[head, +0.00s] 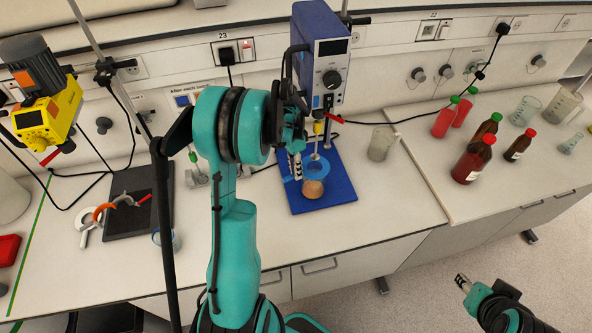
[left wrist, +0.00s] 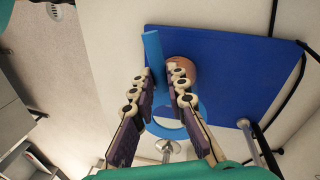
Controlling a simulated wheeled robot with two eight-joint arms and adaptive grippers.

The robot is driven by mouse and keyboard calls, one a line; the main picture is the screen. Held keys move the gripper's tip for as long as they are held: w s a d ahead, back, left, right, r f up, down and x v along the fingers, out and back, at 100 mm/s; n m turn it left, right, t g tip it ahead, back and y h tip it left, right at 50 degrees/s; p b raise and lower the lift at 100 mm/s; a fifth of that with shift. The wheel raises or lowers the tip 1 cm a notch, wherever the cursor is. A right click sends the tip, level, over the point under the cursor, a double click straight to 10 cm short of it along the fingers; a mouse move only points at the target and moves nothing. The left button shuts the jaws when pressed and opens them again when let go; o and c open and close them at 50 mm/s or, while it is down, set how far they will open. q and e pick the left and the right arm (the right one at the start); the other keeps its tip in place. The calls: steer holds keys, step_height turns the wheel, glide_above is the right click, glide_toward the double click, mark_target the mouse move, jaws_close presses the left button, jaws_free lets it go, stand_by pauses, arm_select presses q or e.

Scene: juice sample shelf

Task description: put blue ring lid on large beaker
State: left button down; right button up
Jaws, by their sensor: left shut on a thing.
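My left gripper (head: 296,166) is shut on the flat handle of the blue ring lid (head: 317,169). In the left wrist view the handle (left wrist: 153,47) runs between the fingers (left wrist: 160,79), with the ring on the near side. The ring appears above the blue stirrer base, close to the metal stirrer shaft; whether it encircles the shaft is unclear. A round brown object (head: 313,189) is beside the ring. Clear beakers stand at the right: one mid-bench (head: 381,143), a larger one (head: 562,105) far right. I cannot tell which is the task's beaker. My right gripper (head: 462,281) is low right, jaws unclear.
The blue overhead stirrer (head: 320,45) stands on its blue base (head: 338,192) against the wall. Red-capped brown bottles (head: 473,158) and red bottles (head: 445,120) stand right. A black tray (head: 140,205) with ring-shaped parts lies left. Bench front right of the base is clear.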

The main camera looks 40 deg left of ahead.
arm_select(q)
steer(key=shift+f+b, duration=0.6)
steer(key=shift+b, duration=0.05)
stand_by(0.5)
steer(key=c, duration=1.4)
jaws_free()
steer(key=shift+c, duration=0.2)
